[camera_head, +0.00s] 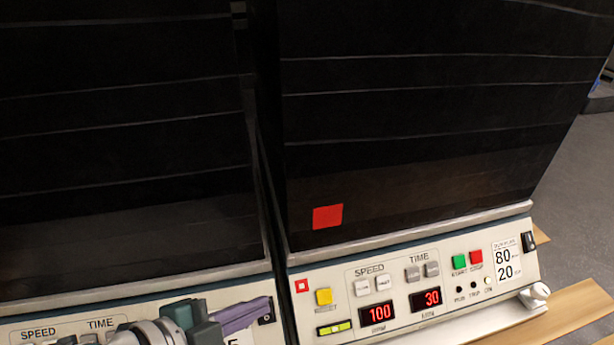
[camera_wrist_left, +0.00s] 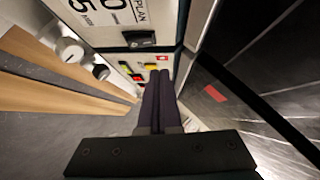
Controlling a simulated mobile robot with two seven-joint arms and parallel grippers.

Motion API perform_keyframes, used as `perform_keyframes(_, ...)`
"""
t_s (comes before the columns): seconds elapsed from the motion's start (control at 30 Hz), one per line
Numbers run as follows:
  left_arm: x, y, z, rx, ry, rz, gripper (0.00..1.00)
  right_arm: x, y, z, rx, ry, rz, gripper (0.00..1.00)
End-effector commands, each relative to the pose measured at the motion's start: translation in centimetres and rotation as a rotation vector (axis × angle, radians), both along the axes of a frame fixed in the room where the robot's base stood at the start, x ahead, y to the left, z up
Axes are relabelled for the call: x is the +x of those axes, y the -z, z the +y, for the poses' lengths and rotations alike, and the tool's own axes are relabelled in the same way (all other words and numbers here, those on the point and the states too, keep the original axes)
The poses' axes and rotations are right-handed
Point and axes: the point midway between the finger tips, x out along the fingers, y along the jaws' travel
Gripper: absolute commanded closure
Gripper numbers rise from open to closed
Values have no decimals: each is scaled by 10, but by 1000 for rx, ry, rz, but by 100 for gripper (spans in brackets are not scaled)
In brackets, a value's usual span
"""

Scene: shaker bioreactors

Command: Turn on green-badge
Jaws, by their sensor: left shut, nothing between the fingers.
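No green badge shows in either view. A shaker unit on the right has a red square badge (camera_head: 328,216) on its dark front, and its panel displays (camera_head: 402,307) are lit red. A second unit stands at left; its dark front (camera_head: 120,150) shows no badge in this part, and its panel (camera_head: 75,328) is partly hidden by my left arm. My left gripper (camera_head: 268,307) is shut and empty, its purple fingers (camera_wrist_left: 160,90) pointing right in front of the left panel's right end. A black rocker switch (camera_wrist_left: 140,39) shows near the fingertips in the left wrist view.
The right panel carries a green start button (camera_head: 459,262), a red stop button (camera_head: 476,257), a yellow button (camera_head: 323,296) and a black switch (camera_head: 529,241). A white knob (camera_head: 540,291) sticks out below. A wooden table edge (camera_head: 565,317) runs along the front.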

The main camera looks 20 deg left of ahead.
Motion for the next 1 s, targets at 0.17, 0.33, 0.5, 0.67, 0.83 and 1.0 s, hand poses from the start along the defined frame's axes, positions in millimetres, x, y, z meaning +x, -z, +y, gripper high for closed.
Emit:
perform_keyframes(0.17, -32, -33, 14, 1, -1, 7, 100, -1, -40, -1, -3, 0, 2, 50)
perform_keyframes(0.33, -57, -50, 25, 1, 0, 3, 100, -1, -60, -2, -5, -1, 2, 50)
perform_keyframes(0.5, -72, -58, 32, 1, 0, 2, 100, 0, -69, -1, -4, -2, -1, 50)
perform_keyframes(0.67, -77, -60, 34, 1, 1, 1, 100, 0, -71, -1, -3, -2, 0, 50)
perform_keyframes(0.83, -77, -59, 34, 1, 1, 0, 100, 0, -70, -1, -3, -2, 0, 50)
perform_keyframes(1.0, -77, -59, 34, 1, 1, 0, 100, 0, -70, 0, -1, -1, 0, 50)
